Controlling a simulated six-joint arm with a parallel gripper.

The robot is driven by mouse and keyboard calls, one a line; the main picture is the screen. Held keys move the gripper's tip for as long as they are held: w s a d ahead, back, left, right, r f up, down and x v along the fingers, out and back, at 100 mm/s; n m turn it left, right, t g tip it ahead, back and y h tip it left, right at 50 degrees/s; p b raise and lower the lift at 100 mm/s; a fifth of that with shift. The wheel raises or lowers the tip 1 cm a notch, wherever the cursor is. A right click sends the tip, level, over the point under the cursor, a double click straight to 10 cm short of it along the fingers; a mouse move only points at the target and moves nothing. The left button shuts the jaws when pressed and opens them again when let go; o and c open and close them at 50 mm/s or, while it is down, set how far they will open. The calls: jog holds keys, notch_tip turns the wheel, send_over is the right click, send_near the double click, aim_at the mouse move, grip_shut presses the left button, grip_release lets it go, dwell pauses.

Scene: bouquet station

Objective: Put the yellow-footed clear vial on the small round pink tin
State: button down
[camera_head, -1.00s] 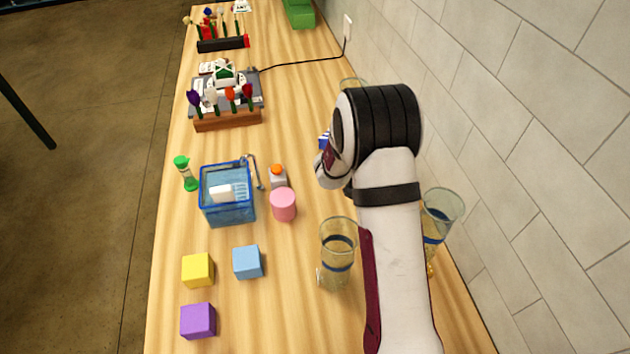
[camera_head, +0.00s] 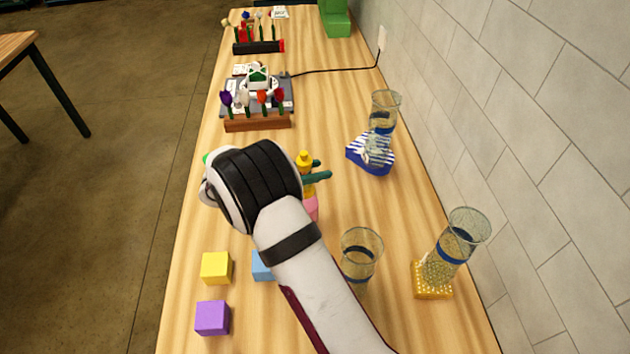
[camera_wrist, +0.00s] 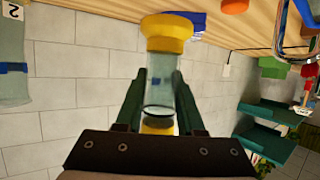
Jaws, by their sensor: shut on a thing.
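My gripper (camera_head: 317,171) has dark green fingers, shut on a clear vial. In the wrist view, the fingers (camera_wrist: 160,88) close on the sides of the vial (camera_wrist: 159,92), which has a wide yellow end (camera_wrist: 167,30), a blue mark and another yellow part near the palm. In the head view, only a yellow part of the vial (camera_head: 304,161) shows. The pink tin (camera_head: 312,207) lies just below the gripper in the picture, mostly hidden by my arm. I cannot tell whether vial and tin touch.
A clear glass (camera_head: 361,258) stands right of my arm. Tilted glasses rest at a yellow block (camera_head: 432,281) and a blue-striped base (camera_head: 371,156). Yellow (camera_head: 216,268), purple (camera_head: 212,318) and blue (camera_head: 262,267) cubes lie at front left. Flowers in a wooden holder (camera_head: 258,121) stand behind.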

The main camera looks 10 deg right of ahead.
jog(key=shift+f, duration=1.85)
jog(key=shift+f, duration=0.15)
